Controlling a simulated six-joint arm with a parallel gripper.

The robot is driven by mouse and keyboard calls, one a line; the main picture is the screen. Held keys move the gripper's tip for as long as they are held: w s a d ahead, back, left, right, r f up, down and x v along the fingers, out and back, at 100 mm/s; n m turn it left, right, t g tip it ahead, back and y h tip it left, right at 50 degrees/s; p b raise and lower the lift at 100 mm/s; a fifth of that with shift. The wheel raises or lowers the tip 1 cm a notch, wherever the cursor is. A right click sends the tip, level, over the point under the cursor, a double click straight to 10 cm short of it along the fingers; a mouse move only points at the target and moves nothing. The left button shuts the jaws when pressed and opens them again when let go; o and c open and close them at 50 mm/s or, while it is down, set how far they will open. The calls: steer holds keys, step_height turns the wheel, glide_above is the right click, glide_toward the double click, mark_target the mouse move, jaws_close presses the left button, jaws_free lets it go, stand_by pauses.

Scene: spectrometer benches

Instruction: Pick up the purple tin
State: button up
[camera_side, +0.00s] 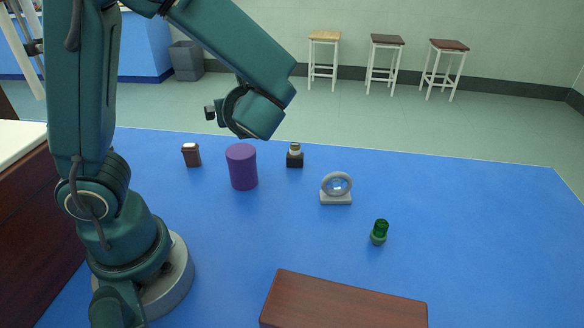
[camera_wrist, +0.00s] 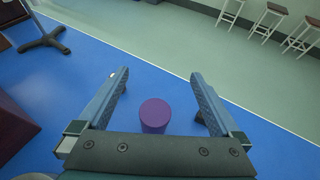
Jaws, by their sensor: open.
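The purple tin (camera_side: 242,168) is a plain upright cylinder on the blue table, left of the middle in the side view. In the wrist view the purple tin (camera_wrist: 155,114) appears between the open fingers, close to the gripper's body. My gripper (camera_wrist: 158,80) is open, with nothing held.
Around the tin stand a small brown box with a white top (camera_side: 191,156) and a black-and-brass piece (camera_side: 295,157). A ring-mounted lens (camera_side: 336,187), green bottle (camera_side: 379,232) and brown block (camera_side: 344,300) are farther right. The table's right side is clear.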

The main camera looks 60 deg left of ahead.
mark_target(244, 163)
step_height(244, 163, down, 12)
steer(key=shift+f, duration=0.1)
steer(key=shift+x, duration=2.55)
steer(key=c, duration=1.4)
